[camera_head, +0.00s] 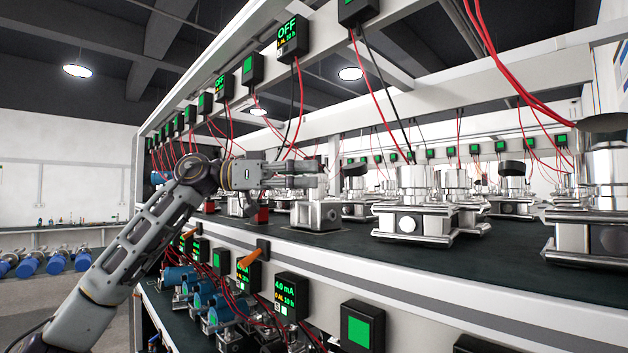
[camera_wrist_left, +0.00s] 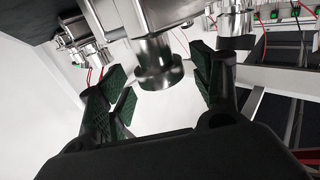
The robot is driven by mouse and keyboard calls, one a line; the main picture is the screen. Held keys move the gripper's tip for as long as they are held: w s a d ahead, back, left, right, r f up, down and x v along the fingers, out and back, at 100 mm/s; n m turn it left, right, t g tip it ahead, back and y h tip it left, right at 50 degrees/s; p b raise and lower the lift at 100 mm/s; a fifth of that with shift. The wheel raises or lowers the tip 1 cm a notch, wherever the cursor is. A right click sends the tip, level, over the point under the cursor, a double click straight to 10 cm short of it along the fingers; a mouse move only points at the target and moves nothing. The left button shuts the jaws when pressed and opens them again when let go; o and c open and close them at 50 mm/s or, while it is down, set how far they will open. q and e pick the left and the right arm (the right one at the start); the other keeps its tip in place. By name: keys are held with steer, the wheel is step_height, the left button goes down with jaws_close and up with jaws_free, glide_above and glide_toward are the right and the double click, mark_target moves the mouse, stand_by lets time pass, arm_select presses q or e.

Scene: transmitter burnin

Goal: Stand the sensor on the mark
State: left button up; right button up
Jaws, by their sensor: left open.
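A silver sensor (camera_head: 317,214) with a square block base stands upright on the dark shelf top (camera_head: 345,243), near its front edge. My left gripper (camera_head: 308,177) reaches in from the left at the height of the sensor's upper part. In the left wrist view, the round metal end of a sensor (camera_wrist_left: 160,68) lies between the spread green-padded fingers of the left gripper (camera_wrist_left: 165,88), with gaps beside it. The left gripper is open. I cannot clearly make out the mark; the shelf under the base is covered. My right gripper is not in view.
Several similar silver sensors (camera_head: 412,210) stand to the right, with a large one (camera_head: 590,215) at the right edge. Red and black wires (camera_head: 375,95) hang from the upper beam's display boxes. An orange-handled lever (camera_head: 250,255) sits on the shelf's front face.

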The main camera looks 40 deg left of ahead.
arm_select(q)
steer(key=b+v, duration=0.3)
steer(key=v, duration=0.7)
steer(key=shift+b, duration=0.3)
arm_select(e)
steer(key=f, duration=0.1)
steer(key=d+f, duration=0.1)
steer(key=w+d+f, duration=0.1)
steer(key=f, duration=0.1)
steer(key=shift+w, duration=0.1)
arm_select(q)
steer(key=shift+s+f, duration=0.1)
steer(key=shift+s, duration=0.05)
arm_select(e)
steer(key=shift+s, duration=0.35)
